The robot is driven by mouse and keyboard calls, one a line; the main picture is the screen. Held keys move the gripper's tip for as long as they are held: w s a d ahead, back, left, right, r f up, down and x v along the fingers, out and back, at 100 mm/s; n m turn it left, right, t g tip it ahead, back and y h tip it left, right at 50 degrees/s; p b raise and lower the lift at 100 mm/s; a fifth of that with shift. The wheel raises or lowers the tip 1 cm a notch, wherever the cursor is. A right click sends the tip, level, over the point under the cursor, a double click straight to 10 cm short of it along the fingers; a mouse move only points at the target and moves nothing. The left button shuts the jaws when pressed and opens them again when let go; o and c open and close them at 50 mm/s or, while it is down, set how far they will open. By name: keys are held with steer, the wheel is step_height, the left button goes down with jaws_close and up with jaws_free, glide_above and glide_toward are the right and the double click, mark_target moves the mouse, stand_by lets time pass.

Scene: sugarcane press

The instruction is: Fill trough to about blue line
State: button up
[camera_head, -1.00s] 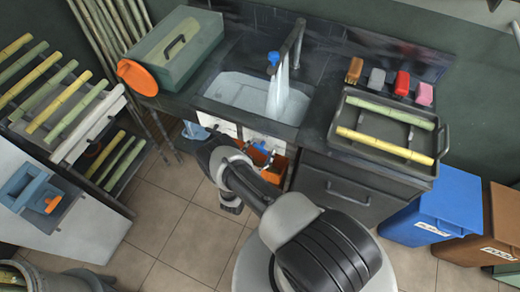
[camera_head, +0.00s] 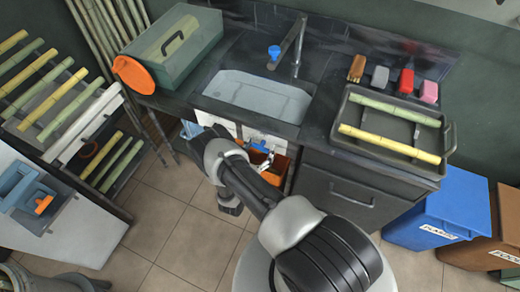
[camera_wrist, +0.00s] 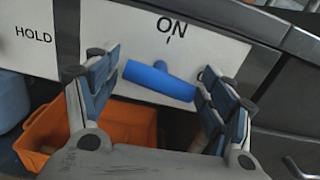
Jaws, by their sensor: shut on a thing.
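The trough (camera_head: 222,86) is a light basin set in the dark counter. It looks pale inside; I cannot make out a blue line or the exact water level. A tap (camera_head: 298,45) with a blue part (camera_head: 274,52) stands behind it, and no stream shows from it. My gripper (camera_wrist: 160,88) is at the white panel (camera_wrist: 215,35) under the counter, marked ON and HOLD. It is shut on the blue handle (camera_wrist: 160,82), a slightly tilted bar between the finger pads. In the head view, my arm partly hides the gripper.
An orange bin (camera_wrist: 115,118) sits below the panel. A dark tray (camera_head: 348,112) with cane pieces lies on the counter at right, near several small blocks (camera_head: 380,77). A green box (camera_head: 175,45) is at left. Blue (camera_head: 440,210) and brown (camera_head: 480,245) bins stand on the floor at right.

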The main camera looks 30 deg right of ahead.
steer(key=o, duration=0.9)
steer(key=shift+o, duration=0.2)
steer(key=v, duration=1.2)
steer(key=shift+o, duration=0.4)
